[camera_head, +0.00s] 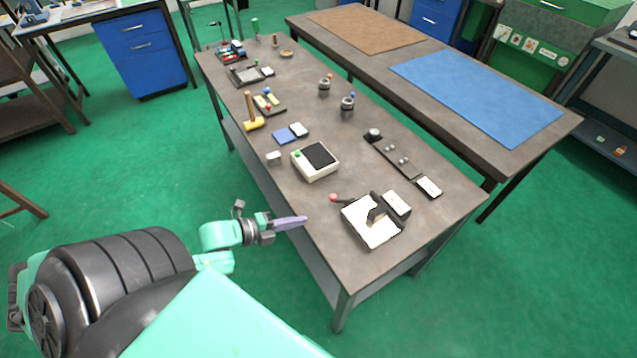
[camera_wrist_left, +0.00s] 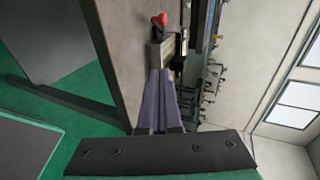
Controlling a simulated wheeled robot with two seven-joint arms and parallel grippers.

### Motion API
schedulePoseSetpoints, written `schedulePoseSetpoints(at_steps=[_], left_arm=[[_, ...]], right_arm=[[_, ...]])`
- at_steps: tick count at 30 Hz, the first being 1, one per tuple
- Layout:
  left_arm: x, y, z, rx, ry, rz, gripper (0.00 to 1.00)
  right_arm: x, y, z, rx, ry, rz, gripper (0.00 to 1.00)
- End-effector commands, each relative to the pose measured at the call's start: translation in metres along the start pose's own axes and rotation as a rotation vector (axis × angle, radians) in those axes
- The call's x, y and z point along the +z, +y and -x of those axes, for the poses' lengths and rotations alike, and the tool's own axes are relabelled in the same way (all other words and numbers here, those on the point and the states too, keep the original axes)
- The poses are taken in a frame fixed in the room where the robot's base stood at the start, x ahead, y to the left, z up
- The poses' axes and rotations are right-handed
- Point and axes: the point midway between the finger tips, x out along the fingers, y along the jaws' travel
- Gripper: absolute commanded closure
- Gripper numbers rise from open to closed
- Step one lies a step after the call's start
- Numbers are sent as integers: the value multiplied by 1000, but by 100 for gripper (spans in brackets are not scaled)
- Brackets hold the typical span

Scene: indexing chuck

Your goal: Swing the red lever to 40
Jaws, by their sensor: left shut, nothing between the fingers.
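The indexing chuck (camera_head: 372,222) is a white-topped block with a dark piece on it, near the front right end of the grey table. A red lever knob (camera_head: 333,197) sticks out to its left on a dark rod. The red knob (camera_wrist_left: 160,19) also shows at the top of the left wrist view, beyond the fingertips. My left gripper (camera_head: 304,219) is shut and empty, its purple fingers together at the table's near edge, to the left of the knob and apart from it. The scale markings are too small to read. My right gripper does not show.
A white card (camera_head: 396,203) sits beside the chuck. A beige box with a dark screen (camera_head: 315,161) stands farther back. A strip with knobs (camera_head: 400,160) lies to the right. The table (camera_head: 290,215) is bare between my gripper and the beige box.

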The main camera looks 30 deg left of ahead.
Motion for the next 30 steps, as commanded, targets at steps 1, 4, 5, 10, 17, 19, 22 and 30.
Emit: schedulePoseSetpoints(at_steps=[1, 4, 5, 10, 17, 19, 22, 30], left_arm=[[-20, 21, -16, -56, -19, 50, 100], [-49, 26, -32, -167, -90, 117, 100], [-54, 26, -35, -195, -121, 133, 100], [-56, 26, -34, -286, -318, 187, 100], [-50, 19, -28, -296, -410, 194, 100], [-47, 15, -35, -296, -408, 193, 100], [-39, 9, -51, -298, -407, 191, 100], [-14, -5, -104, -297, -406, 193, 100]], right_arm=[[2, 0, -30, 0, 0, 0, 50], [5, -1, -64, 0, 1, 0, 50], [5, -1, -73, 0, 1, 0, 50], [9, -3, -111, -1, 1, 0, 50], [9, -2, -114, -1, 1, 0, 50], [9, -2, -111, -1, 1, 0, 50], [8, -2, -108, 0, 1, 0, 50], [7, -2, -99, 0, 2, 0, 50]])
